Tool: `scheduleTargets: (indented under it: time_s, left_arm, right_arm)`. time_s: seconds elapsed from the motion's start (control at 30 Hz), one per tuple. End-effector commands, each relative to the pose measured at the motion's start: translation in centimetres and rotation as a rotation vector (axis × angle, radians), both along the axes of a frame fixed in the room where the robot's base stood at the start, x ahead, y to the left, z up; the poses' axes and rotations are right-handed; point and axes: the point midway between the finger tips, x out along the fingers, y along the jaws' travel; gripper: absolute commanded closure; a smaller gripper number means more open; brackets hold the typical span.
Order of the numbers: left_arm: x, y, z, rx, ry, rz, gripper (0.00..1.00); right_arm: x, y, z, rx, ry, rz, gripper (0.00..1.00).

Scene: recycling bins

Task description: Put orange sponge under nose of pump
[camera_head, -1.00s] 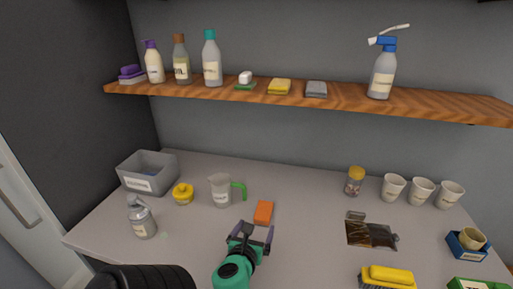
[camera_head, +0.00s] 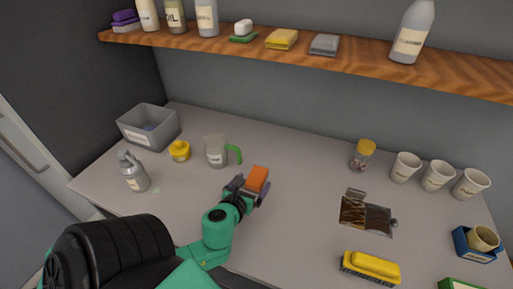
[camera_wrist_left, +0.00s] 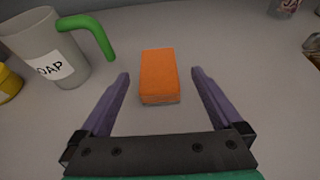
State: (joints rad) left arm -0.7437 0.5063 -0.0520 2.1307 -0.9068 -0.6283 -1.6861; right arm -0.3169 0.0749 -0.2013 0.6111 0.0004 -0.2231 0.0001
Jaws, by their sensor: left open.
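The orange sponge (camera_head: 258,178) lies on the grey table, right of the soap jug. My left gripper (camera_head: 255,187) is open at the sponge's near end. In the left wrist view the sponge (camera_wrist_left: 158,75) shows between the two purple fingers of my left gripper (camera_wrist_left: 160,76), with a gap on both sides. Whether the fingers are down at its height is hard to tell. A grey pump bottle (camera_head: 134,174) stands at the table's left side; its nozzle is small and hard to make out. My right gripper is not in view.
The soap jug (camera_head: 216,152) with a green handle stands close left of the sponge. A yellow-lidded pot (camera_head: 179,151) and a grey bin (camera_head: 148,128) stand further left. A dustpan (camera_head: 367,214), a yellow brush (camera_head: 371,267) and cups (camera_head: 437,176) are right. The table's middle is clear.

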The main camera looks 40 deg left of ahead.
Motion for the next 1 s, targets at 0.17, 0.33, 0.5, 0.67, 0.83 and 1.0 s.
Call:
scheduleTargets:
  time_s: [0.17,0.33,0.5,0.67,0.83,1.0]
  left_arm:
    - [2.3,1.0,-0.8,0.001,-0.002,0.002,0.00]
    - [4.6,1.8,-2.1,-0.001,-0.002,0.001,0.00]
    - [4.7,1.9,-2.3,-0.001,0.001,-0.001,0.00]
    - [4.7,1.9,-2.3,0.000,0.001,0.000,0.42]
    - [4.7,1.9,-2.2,0.000,0.001,0.000,0.88]
    - [4.7,1.9,-2.2,0.000,0.000,0.000,0.97]
  right_arm:
    - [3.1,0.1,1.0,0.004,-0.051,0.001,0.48]
    - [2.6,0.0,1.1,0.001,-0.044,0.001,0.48]
    - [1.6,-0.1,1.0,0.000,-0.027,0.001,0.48]
    - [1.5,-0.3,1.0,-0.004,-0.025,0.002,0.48]
    - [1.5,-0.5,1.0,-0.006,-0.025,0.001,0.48]
    - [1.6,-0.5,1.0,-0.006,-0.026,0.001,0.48]
